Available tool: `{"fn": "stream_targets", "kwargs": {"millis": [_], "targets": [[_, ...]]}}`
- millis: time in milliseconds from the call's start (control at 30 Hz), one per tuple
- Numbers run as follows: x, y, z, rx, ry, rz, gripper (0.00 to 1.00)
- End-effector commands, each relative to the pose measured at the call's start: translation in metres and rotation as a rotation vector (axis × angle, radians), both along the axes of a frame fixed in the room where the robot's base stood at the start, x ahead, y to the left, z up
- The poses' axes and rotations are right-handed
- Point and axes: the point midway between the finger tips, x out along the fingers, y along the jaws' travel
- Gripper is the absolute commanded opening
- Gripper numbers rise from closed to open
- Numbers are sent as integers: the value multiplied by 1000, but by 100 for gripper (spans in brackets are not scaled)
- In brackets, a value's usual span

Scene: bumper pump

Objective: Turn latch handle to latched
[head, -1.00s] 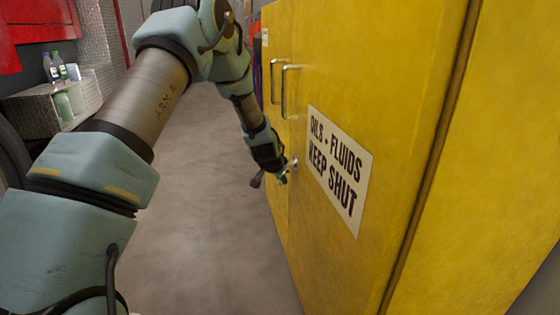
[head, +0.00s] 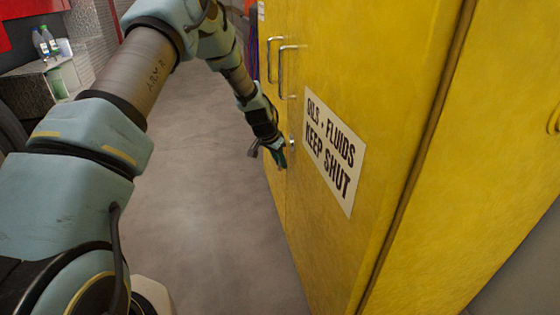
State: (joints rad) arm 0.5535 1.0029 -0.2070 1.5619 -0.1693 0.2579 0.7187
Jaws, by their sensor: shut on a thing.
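The latch (head: 292,143) is a small metal fitting on the yellow cabinet (head: 400,130), beside the seam between its doors and below the bar pulls. Its handle is mostly hidden by my gripper, so I cannot tell its exact angle. My gripper (head: 281,161) is at the latch, just left of and below the round fitting, with its fingers pointing down and toward the door. It is shut on the latch handle. The cabinet doors look closed.
Two metal bar pulls (head: 281,72) stand out above the latch. A white "OILS + FLUIDS KEEP SHUT" sign (head: 333,150) is on the right door. Grey floor (head: 200,200) is clear left of the cabinet. A shelf unit with bottles (head: 42,85) stands at far left.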

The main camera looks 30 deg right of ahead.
Motion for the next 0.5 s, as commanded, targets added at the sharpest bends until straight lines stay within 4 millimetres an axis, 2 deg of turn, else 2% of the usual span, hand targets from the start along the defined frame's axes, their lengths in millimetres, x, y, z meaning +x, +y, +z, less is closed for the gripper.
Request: {"fn": "stream_targets", "kwargs": {"millis": [167,200,433,500], "targets": [[-2,0,-1,1,4,1,0],[-2,0,-1,1,4,1,24],[-1,0,-1,0,2,0,49],[-1,0,0,0,2,1,51]]}}
